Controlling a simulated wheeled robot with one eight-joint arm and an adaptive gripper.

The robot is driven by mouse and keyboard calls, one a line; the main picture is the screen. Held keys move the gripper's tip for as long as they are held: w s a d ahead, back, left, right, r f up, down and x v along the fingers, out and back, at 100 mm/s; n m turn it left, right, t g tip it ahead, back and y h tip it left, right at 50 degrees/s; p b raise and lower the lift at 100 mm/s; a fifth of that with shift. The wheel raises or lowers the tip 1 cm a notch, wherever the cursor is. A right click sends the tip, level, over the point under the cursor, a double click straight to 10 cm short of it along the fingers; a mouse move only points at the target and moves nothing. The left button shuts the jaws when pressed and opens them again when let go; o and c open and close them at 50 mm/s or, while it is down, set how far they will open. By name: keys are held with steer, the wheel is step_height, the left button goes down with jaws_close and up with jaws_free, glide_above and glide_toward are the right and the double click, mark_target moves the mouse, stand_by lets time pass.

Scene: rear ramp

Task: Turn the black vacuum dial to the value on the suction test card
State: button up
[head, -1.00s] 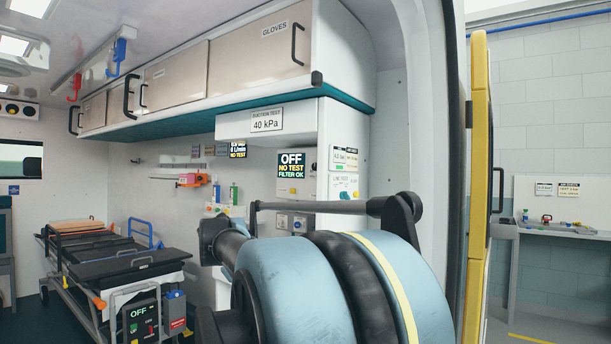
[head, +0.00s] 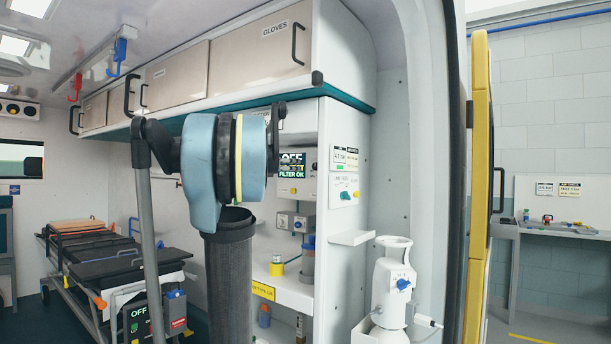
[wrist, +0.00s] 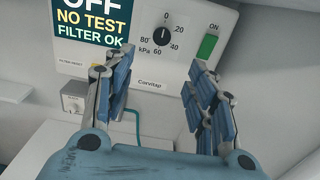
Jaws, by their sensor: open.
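The black vacuum dial (wrist: 161,36) is on the white suction unit (wrist: 185,15) in the wrist view, its white mark pointing up at 0 on a scale to 80 kPa. My gripper (wrist: 161,57) is open and empty, its fingers spread below and either side of the dial, apart from it. The unit's display (wrist: 90,20) reads OFF, NO TEST, FILTER OK; it also shows in the head view (head: 292,165). A green ON switch (wrist: 207,47) is right of the dial. The suction test card is hidden behind my arm now; earlier it reads 40 kPa.
Right of the unit is a panel with a teal knob (head: 345,195). A stretcher (head: 110,262) is at left. Cabinets (head: 260,50) hang overhead.

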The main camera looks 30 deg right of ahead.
mark_target(314, 166)
steer(key=x, duration=1.6)
steer(key=shift+d, duration=0.3)
steer(key=c, duration=1.1)
